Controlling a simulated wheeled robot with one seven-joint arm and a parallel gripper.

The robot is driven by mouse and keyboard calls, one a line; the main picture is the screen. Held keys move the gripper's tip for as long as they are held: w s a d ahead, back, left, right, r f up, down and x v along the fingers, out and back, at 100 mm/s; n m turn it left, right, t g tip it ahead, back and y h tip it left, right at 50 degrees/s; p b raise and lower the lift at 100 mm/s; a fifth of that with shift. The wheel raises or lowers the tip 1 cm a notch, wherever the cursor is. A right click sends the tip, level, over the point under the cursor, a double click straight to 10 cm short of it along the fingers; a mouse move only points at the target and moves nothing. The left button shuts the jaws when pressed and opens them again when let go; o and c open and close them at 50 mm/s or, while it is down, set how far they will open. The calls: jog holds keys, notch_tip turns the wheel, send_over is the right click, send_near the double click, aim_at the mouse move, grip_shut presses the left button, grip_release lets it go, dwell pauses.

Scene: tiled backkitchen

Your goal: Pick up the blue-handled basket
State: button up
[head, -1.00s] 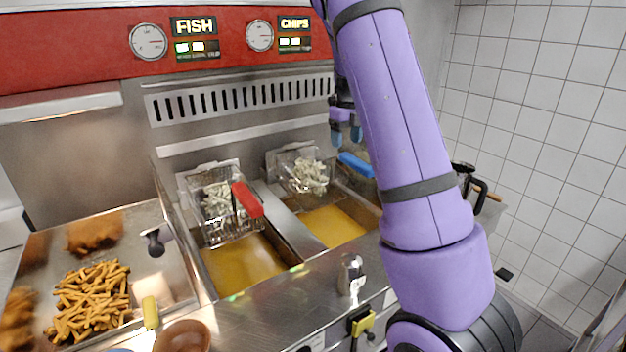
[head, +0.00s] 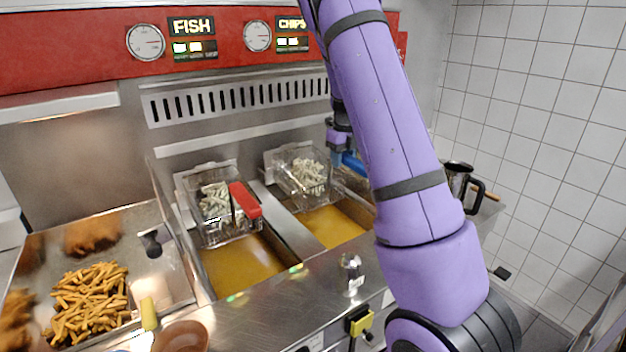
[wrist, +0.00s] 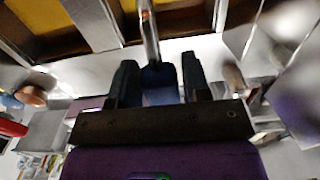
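The blue-handled basket (head: 290,185) is a wire basket holding pale chips, at the right fryer well in the head view. Its blue handle (head: 353,163) points right, partly hidden by my arm. My gripper (head: 340,150) is at this handle. In the wrist view, the two dark fingers of my gripper (wrist: 158,78) stand either side of the blue handle (wrist: 157,74). They look open, with narrow gaps beside it; contact is hard to tell. A metal rod runs from the handle toward the fryer. The basket sits at the well, not lifted.
A red-handled basket (head: 215,210) stands at the left well. Both wells hold yellow oil. A tray (head: 165,290) of fries and fried pieces lies left. A dark-handled metal jug (head: 458,180) stands right of my arm. A metal shaker (head: 350,268) is on the front ledge.

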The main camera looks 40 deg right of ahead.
grip_shut()
